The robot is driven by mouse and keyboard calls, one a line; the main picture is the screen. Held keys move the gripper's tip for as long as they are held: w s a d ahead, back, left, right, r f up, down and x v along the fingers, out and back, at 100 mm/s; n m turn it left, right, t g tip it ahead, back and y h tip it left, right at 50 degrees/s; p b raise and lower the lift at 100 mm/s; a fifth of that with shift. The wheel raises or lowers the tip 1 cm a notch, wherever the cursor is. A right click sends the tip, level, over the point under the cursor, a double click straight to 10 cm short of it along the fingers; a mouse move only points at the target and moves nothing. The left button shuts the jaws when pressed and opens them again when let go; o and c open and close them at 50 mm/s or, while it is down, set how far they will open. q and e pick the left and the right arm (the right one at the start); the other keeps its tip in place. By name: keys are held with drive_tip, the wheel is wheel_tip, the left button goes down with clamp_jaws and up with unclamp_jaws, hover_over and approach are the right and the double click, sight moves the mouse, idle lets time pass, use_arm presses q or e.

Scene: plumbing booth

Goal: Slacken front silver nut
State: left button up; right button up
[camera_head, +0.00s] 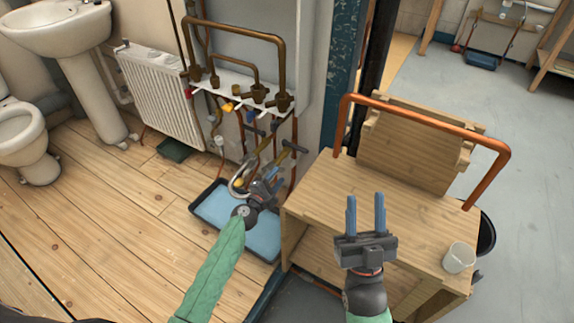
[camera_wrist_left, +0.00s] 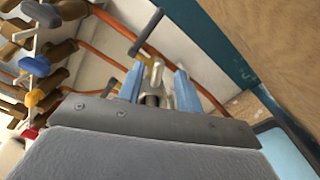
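A silver fitting (camera_wrist_left: 153,85), apparently the front silver nut, shows between the two blue fingers of my left gripper (camera_wrist_left: 160,86) in the left wrist view. The fingers are apart, with a visible gap on the right side of the fitting; I cannot tell whether either finger touches it. In the head view my left gripper (camera_head: 266,183) is low at the pipework, above the blue-lined tray, and hides the nut. My right gripper (camera_head: 366,213) is open and empty above the wooden bench.
A black tray with a blue lining (camera_head: 211,208) lies under the pipes. Copper pipes and valves (camera_head: 258,94) are on the wall behind. A wooden bench (camera_head: 325,192) with a bent copper pipe (camera_head: 425,120) and a white mug (camera_head: 459,257) stands right. A radiator (camera_head: 155,90) is left.

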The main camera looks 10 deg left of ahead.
sight(284, 168)
use_arm(q)
drive_tip(key=x, duration=0.6)
drive_tip(key=shift+w, duration=0.25)
